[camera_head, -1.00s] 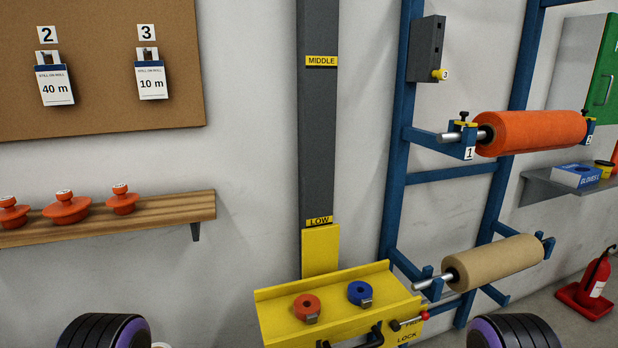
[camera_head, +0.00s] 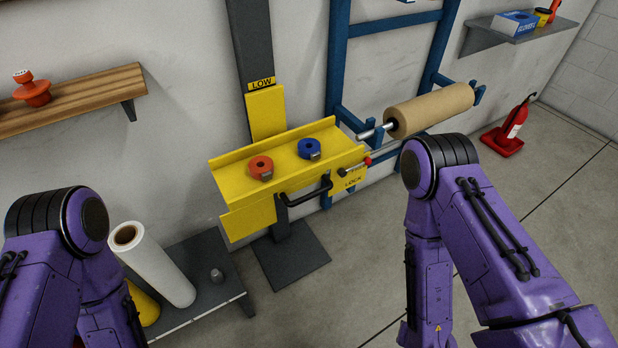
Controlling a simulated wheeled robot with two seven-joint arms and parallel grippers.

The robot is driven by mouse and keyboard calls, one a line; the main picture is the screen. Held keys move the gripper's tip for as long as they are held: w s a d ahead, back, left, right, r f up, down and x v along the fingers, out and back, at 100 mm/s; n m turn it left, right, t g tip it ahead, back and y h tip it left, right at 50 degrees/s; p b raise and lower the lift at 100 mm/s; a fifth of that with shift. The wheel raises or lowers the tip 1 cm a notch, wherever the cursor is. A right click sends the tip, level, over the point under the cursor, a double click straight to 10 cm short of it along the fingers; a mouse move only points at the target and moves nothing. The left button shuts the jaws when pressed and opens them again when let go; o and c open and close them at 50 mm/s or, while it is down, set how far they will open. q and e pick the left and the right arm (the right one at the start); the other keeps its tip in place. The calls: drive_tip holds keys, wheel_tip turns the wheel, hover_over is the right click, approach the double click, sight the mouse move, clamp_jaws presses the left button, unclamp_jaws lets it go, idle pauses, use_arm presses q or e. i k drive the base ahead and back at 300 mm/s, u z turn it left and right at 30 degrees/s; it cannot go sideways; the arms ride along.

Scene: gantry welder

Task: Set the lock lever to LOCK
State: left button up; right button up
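The lock lever (camera_head: 355,168) is a thin rod with a red knob, on the right front of the yellow carriage (camera_head: 236,197). Its knob points to the right, and the LOCK label (camera_head: 353,182) is below it. The label above it is hidden or too small to read. A black handle (camera_head: 305,192) sticks out of the carriage front, left of the lever. My two purple arms show at the lower left and lower right. Neither gripper is in view, and nothing of mine is seen touching the lever.
An orange ring (camera_head: 261,168) and a blue ring (camera_head: 309,149) lie on the carriage. A tan roll (camera_head: 432,109) hangs on the blue rack to the right. A low grey shelf (camera_head: 205,265) with a white roll (camera_head: 155,262) stands at lower left. The floor in front is clear.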

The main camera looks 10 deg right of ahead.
sight(357, 166)
drive_tip(key=k, duration=0.6)
drive_tip(key=z, duration=0.8)
drive_tip(key=i, duration=1.55)
drive_tip(key=u, duration=0.75)
